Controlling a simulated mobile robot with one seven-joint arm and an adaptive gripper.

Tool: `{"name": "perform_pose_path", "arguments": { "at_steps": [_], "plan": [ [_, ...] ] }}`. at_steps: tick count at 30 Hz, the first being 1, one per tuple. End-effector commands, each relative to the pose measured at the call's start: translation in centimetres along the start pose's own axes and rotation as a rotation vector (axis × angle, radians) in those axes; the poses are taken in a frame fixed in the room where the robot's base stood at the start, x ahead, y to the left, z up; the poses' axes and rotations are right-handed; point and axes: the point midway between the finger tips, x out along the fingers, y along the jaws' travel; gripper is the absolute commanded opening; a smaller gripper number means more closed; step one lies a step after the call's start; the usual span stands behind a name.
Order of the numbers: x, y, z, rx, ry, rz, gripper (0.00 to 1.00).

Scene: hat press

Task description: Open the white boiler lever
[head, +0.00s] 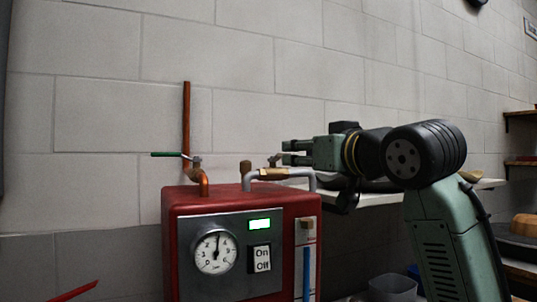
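The red boiler (184,240) stands at the lower middle of the head view. On its top a grey pipe arches over with a brass valve (272,173). A small valve stem (275,160) rises from it, just left of my fingertips. I cannot make out a white lever clearly; it may be hidden by my gripper or blend with the pale shelf and wall behind. My gripper (287,152) comes in from the right, level, pointing left. Its two fingers are apart, one above the other, with nothing clearly between them. Whether a finger touches the valve cannot be told.
A green lever (167,154) sits on the copper pipe at the boiler's left. The front panel carries a gauge (215,252) and an On/Off switch (261,259). A pale shelf (378,198) runs behind my gripper. A grey container (393,288) stands low right of the boiler.

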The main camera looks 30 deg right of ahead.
Motion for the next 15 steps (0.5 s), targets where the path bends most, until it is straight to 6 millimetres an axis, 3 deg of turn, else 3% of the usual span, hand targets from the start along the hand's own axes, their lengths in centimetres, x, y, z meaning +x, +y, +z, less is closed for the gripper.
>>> {"name": "perform_pose_path", "arguments": {
  "at_steps": [5, 15],
  "plan": [
    [2.0, 0.0, -0.2, 0.001, -0.002, -0.001, 0.35],
    [8.3, -0.1, -0.3, 0.000, -0.002, -0.001, 0.35]
  ]
}}
